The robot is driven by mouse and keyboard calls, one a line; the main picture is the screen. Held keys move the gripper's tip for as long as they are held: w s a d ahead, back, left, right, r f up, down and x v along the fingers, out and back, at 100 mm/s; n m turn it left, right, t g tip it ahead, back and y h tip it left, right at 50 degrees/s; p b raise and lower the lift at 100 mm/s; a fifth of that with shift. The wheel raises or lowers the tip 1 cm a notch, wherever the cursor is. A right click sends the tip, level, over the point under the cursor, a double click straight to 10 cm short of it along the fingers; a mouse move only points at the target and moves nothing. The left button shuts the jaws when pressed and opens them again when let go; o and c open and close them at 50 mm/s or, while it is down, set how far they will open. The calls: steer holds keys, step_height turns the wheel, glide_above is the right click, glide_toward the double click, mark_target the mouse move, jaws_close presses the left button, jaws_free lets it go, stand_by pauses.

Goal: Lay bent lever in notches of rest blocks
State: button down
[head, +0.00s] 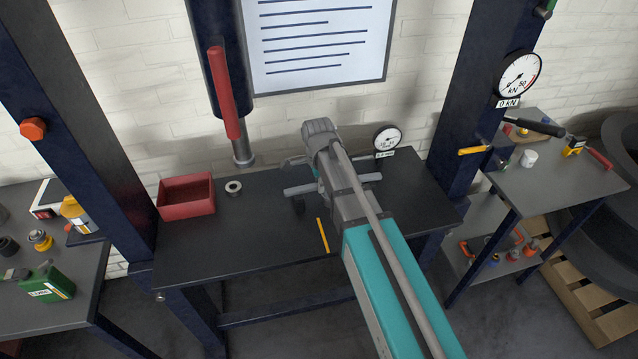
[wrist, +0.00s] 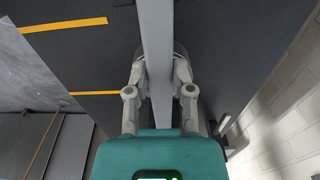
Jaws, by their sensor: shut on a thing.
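The lever is a straight-looking pale grey bar (head: 302,189); its right part shows past my arm in the head view. In the wrist view the bar (wrist: 157,40) runs from the top edge down between both fingers. My gripper (wrist: 158,78) is shut on it above the dark bench. In the head view my arm hides the gripper and the bar's middle. I cannot make out the lever's bend. A small dark form (head: 298,206) lies below the bar's left end; I cannot tell whether it is a rest block or shadow. No notches are clearly visible.
A red bin (head: 187,196) and a grey ring (head: 233,187) stand on the bench's left (head: 205,250). A yellow strip (head: 323,235) lies near the front. A dial gauge (head: 387,137) stands at the back. A press column (head: 215,60) with a red handle hangs above.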

steer(key=shift+f+b, duration=0.35)
steer(key=shift+f, duration=0.15)
stand_by(0.8)
steer(key=shift+c, duration=2)
jaws_free()
steer(key=shift+r, duration=0.1)
